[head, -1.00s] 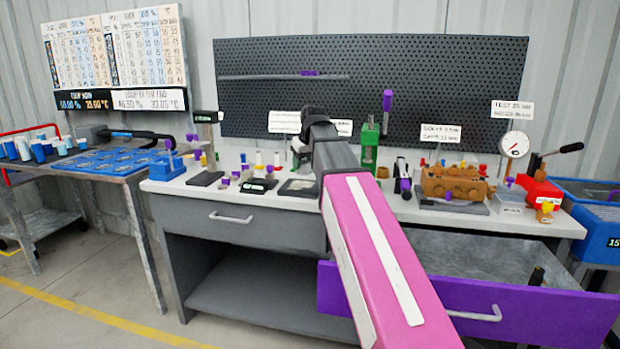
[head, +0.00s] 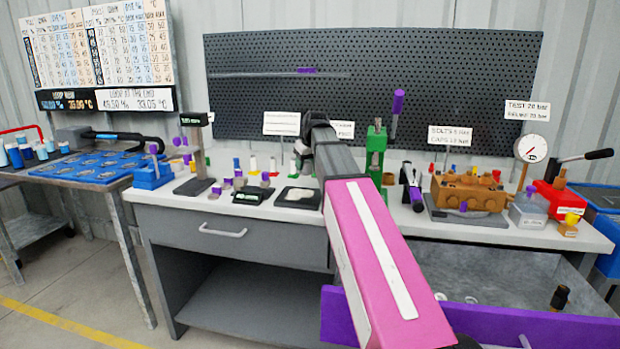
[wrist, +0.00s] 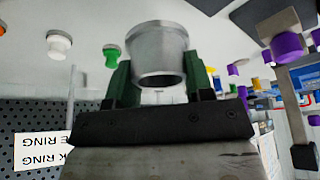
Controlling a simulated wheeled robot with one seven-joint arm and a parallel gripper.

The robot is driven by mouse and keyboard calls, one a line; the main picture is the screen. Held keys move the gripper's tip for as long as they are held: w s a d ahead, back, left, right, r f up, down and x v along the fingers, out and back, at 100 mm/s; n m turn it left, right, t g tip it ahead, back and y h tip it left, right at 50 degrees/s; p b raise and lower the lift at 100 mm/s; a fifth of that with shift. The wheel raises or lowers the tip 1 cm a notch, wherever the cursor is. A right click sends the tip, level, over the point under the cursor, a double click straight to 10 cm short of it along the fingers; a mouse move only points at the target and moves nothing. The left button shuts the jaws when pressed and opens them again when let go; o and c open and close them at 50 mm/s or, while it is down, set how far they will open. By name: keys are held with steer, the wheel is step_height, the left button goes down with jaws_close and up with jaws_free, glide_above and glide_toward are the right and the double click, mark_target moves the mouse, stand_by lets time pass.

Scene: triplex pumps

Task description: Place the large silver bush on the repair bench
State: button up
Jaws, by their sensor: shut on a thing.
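The large silver bush (wrist: 157,48) is a short, slightly tapered metal ring in the wrist view. My gripper (wrist: 156,70) is shut on it, with a dark green finger on each side. In the head view my pink arm reaches over the repair bench (head: 150,196), and its dark wrist hides the gripper and the bush. The bench has a pale top and a grey drawer. The bush shows nothing touching it but the fingers; its height above the bench top is unclear.
Small coloured parts and black scales (head: 299,197) stand on the bench's left half. A green press (head: 376,150), a brown pump block (head: 465,193) and a red hand pump (head: 553,195) stand to the right. A purple-fronted drawer (head: 480,325) stands open below.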

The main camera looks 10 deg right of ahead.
steer(key=w+d+f, duration=0.1)
steer(key=w, duration=0.1)
steer(key=w+d+f, duration=0.1)
steer(key=shift+w+d+f, duration=0.15)
steer(key=shift+w+f, duration=0.15)
steer(key=shift+w, duration=0.1)
steer(key=shift+f, duration=2.05)
steer(key=o, duration=1)
steer(key=shift+f, duration=0.1)
steer(key=v, duration=1.2)
